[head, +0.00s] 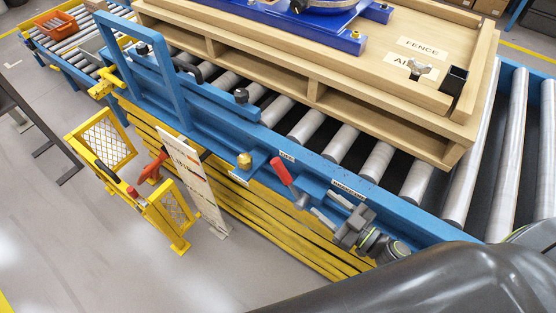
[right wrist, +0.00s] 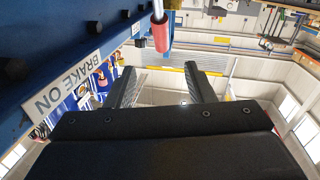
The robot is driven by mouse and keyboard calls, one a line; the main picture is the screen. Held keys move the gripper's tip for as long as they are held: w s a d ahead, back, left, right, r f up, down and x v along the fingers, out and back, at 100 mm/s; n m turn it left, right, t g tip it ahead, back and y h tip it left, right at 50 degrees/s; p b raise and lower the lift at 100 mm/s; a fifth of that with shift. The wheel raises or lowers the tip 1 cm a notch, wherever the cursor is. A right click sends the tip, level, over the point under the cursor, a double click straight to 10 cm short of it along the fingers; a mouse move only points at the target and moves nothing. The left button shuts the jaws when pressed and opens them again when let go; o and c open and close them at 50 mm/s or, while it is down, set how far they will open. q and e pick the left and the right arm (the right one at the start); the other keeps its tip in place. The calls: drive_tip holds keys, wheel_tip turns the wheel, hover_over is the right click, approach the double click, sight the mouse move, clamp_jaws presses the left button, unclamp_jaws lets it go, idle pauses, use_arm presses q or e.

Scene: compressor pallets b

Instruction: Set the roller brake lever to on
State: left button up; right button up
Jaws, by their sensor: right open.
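The roller brake lever (head: 281,171) has a red grip and a metal shaft on the blue side rail of the roller conveyor. In the head view its grip leans up and left, away from the white label (head: 348,188) at its right. My right gripper (head: 329,208) is open and empty, just right of the lever. In the right wrist view the red grip (right wrist: 160,33) shows beyond the fingertips (right wrist: 160,66), roughly between them, apart from both. The BRAKE ON label (right wrist: 68,105) is at the left there. My left gripper is not in view.
A wooden pallet (head: 400,128) with a blue fixture (head: 310,27) rests on the rollers. A brass knob (head: 244,160) is left of the lever. A yellow mesh gate (head: 108,146) and a white sign board (head: 195,180) stand in front. The grey floor at left is mostly free.

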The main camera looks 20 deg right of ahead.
sight(286, 173)
drive_tip(key=p+x, duration=0.1)
drive_tip(key=x, duration=0.7)
drive_tip(key=shift+w+a+r, duration=0.1)
drive_tip(key=shift+w+a, duration=0.1)
drive_tip(key=x, duration=0.5)
drive_tip(key=shift+s+p, duration=0.1)
drive_tip(key=shift+p, duration=0.25)
drive_tip(key=shift+x, duration=1.05)
drive_tip(key=shift+w+a, duration=0.1)
drive_tip(key=shift+w, duration=0.25)
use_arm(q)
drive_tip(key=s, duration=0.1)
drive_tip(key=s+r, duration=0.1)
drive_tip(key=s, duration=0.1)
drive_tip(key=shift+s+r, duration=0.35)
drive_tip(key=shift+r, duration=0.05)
use_arm(e)
clamp_jaws()
